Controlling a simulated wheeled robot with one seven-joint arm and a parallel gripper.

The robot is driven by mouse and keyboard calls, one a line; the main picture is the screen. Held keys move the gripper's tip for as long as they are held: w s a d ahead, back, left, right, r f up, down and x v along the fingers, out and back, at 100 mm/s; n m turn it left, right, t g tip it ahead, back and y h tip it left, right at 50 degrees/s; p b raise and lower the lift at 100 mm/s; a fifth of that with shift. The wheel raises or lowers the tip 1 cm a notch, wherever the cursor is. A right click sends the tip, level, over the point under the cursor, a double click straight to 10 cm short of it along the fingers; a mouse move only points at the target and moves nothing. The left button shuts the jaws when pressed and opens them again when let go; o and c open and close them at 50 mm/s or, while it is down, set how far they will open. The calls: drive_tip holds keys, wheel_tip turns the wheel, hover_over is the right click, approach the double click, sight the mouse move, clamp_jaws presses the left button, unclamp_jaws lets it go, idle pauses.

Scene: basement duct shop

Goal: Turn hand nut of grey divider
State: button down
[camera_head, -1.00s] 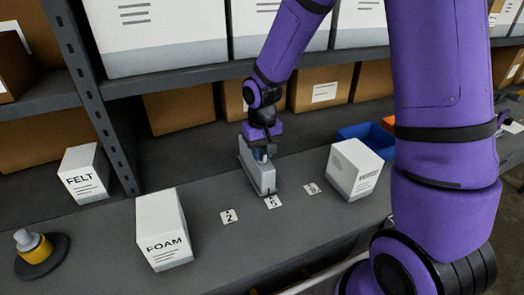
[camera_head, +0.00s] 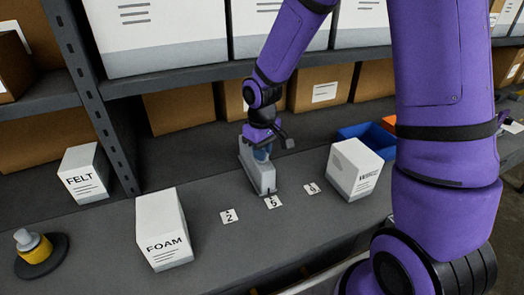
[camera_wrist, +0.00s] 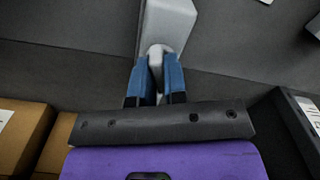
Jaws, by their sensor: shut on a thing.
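The grey divider (camera_head: 258,174) stands upright on the shelf, behind the middle number card; it also shows in the wrist view (camera_wrist: 168,22). My gripper (camera_head: 262,152) is above its top, pointing down. In the wrist view my gripper's blue fingers (camera_wrist: 157,68) are shut on the light grey hand nut (camera_wrist: 158,52) at the divider's end. The fingers hide most of the nut's sides. In the head view the nut is hidden behind my gripper.
White boxes marked FOAM (camera_head: 162,230) and FELT (camera_head: 84,174) stand left, and another white box (camera_head: 355,168) right. Number cards (camera_head: 229,216) lie in front. A blue bin (camera_head: 366,136) is behind right. A yellow-and-grey knobbed object (camera_head: 35,246) sits front left. Cartons (camera_head: 322,88) line the back.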

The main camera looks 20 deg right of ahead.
drive_tip(key=n, duration=1.3)
idle(0.7)
drive_tip(key=c, duration=1.2)
unclamp_jaws()
drive_tip(key=shift+o, duration=0.2)
wheel_tip(320, 180, up, 11)
drive_tip(key=s+d+r+m+t, duration=0.1)
drive_tip(key=s+d+r+m, duration=0.1)
drive_tip(key=s+r+m, duration=0.3)
drive_tip(key=s+d+r+m+t, duration=0.2)
drive_tip(key=s+r+m, duration=0.3)
drive_tip(key=s, duration=0.5)
drive_tip(key=s+d+r+m+t, duration=0.2)
drive_tip(key=s+d+r+m, duration=0.1)
drive_tip(key=s+m, duration=0.4)
drive_tip(key=shift+s+r+m, duration=0.4)
drive_tip(key=shift+s+r, duration=0.15)
drive_tip(key=shift+r, duration=0.35)
